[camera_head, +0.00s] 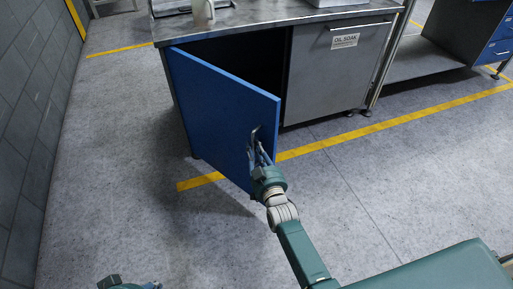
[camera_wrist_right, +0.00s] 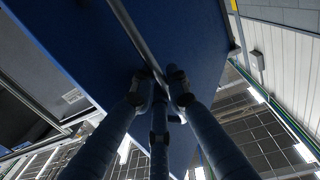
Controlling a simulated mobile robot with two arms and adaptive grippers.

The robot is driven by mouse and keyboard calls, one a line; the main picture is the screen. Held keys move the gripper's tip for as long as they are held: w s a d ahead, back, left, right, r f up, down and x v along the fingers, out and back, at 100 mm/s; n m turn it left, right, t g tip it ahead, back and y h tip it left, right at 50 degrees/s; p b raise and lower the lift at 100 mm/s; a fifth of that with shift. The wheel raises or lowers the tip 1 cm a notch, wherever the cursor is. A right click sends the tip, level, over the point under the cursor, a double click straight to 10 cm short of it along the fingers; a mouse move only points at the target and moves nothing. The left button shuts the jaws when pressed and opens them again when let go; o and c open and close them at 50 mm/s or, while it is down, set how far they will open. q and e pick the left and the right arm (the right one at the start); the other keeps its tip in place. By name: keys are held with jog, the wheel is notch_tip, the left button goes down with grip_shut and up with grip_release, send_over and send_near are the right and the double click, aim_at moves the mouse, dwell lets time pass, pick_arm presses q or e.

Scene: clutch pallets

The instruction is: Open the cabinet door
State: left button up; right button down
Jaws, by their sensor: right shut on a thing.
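The blue cabinet door (camera_head: 215,105) stands partly open, swung out from its left edge, with the dark cabinet interior (camera_head: 258,62) showing behind it. Its metal handle (camera_head: 253,132) is near the free edge. My right gripper (camera_head: 257,150) is shut on the handle. In the right wrist view the fingers (camera_wrist_right: 159,88) close around the handle bar (camera_wrist_right: 136,36) against the blue door panel (camera_wrist_right: 75,45). Part of my left arm end (camera_head: 122,284) shows at the bottom left edge of the head view; its fingers are mostly cut off.
A closed grey cabinet front (camera_head: 325,75) with a white label (camera_head: 345,41) is right of the opening. A grey wall (camera_head: 25,110) runs along the left. Floor (camera_head: 115,190) before the door is clear.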

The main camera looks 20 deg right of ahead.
jog(key=shift+s+d+f, duration=0.1)
jog(key=shift+d+f, duration=0.1)
jog(key=shift+d, duration=0.05)
jog(key=c, duration=1.7)
grip_release()
jog(key=shift+c, duration=0.2)
jog(key=shift+r, duration=0.15)
jog(key=shift+s+a, duration=0.1)
jog(key=s, duration=1.2)
jog(key=shift+d, duration=0.3)
